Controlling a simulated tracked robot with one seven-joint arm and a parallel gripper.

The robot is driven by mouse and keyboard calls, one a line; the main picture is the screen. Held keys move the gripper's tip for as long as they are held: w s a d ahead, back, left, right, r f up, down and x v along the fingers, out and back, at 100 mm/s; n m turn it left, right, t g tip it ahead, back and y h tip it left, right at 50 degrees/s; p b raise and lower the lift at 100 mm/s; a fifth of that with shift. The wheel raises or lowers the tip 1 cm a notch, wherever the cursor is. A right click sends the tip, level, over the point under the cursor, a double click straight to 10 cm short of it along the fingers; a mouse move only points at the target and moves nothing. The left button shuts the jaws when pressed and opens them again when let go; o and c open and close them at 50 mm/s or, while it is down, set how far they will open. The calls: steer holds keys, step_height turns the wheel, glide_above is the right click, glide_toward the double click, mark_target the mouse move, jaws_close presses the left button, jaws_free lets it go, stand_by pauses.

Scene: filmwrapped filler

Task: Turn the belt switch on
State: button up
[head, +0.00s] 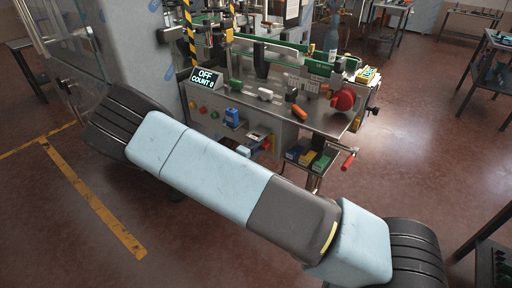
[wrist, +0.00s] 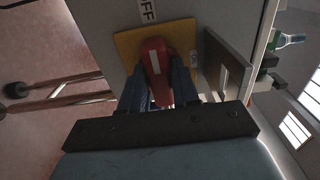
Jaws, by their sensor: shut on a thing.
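The belt switch is a red handle (wrist: 153,50) with a white stripe, on a yellow plate (wrist: 124,42), in the wrist view. Its stripe points up and slightly left, toward a label ending in "FF" (wrist: 147,10). A smaller label (wrist: 194,58) is at the plate's right edge, too small to read surely. My gripper (wrist: 156,74) is shut on the red handle, one dark finger on each side. In the head view a display (head: 205,78) reads "OFF COUNT 0". My gripper and the switch cannot be made out there.
The steel machine table (head: 310,118) carries a green-edged conveyor (head: 270,44), a red round part (head: 343,100) and small boxes. Small coloured bins (head: 305,155) sit below its edge. A dark shelf (head: 495,70) stands at far right. Open floor (head: 430,130) lies between.

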steer(key=shift+f, duration=0.1)
jaws_close()
steer(key=shift+s+m, duration=0.1)
steer(key=shift+m, duration=8.8)
